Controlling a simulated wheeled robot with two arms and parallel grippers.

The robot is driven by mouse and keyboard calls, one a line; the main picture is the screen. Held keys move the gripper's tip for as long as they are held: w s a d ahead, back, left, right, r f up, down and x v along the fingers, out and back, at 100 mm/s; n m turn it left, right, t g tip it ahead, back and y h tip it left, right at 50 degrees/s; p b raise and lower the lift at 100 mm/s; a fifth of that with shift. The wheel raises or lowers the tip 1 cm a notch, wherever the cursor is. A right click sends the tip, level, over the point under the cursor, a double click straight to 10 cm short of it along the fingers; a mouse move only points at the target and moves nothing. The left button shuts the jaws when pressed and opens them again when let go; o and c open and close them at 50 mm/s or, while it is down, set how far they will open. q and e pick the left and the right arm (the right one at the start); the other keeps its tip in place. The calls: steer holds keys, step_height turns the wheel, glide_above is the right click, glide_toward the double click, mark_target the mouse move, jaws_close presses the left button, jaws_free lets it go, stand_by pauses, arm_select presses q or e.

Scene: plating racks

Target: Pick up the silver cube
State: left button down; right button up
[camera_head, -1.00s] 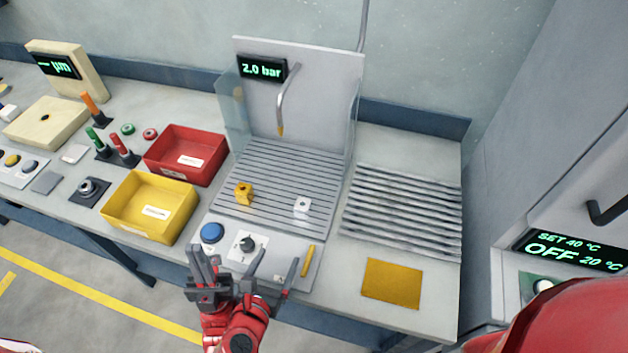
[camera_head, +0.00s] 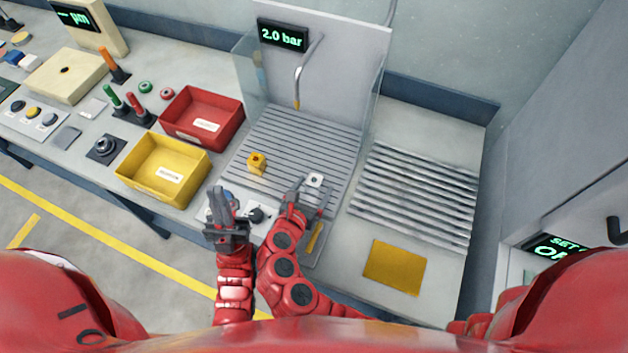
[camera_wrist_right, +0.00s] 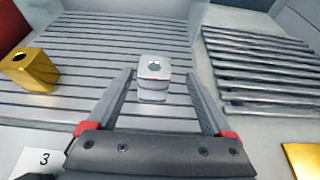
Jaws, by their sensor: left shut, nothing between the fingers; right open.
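The silver cube (camera_head: 315,180), with a dark round hole in its top, stands on the slatted grey plate under the nozzle. It also shows in the right wrist view (camera_wrist_right: 154,71), just ahead of and between the fingertips. My right gripper (camera_head: 309,192) is open and empty, low over the front of the plate, with its fingers pointing at the cube. The right wrist view shows its two fingers spread (camera_wrist_right: 161,75). My left gripper (camera_head: 220,188) is shut and empty, near the front edge beside the yellow bin.
A gold cube (camera_head: 257,163) stands left of the silver cube, also in the right wrist view (camera_wrist_right: 30,68). A yellow bin (camera_head: 128,181) and red bin (camera_head: 240,128) stand left. A ribbed rack (camera_head: 415,195) and gold pad (camera_head: 394,267) lie right. A nozzle (camera_head: 297,85) hangs behind.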

mark_target(318, 176)
steer(key=x, duration=0.1)
steer(key=p+x, duration=0.1)
steer(key=x, duration=0.1)
steer(key=p+x, duration=0.1)
steer(key=x, duration=0.1)
steer(key=shift+w+a, duration=0.3)
steer(key=shift+w+f, duration=0.1)
steer(key=shift+f, duration=0.05)
jaws_close()
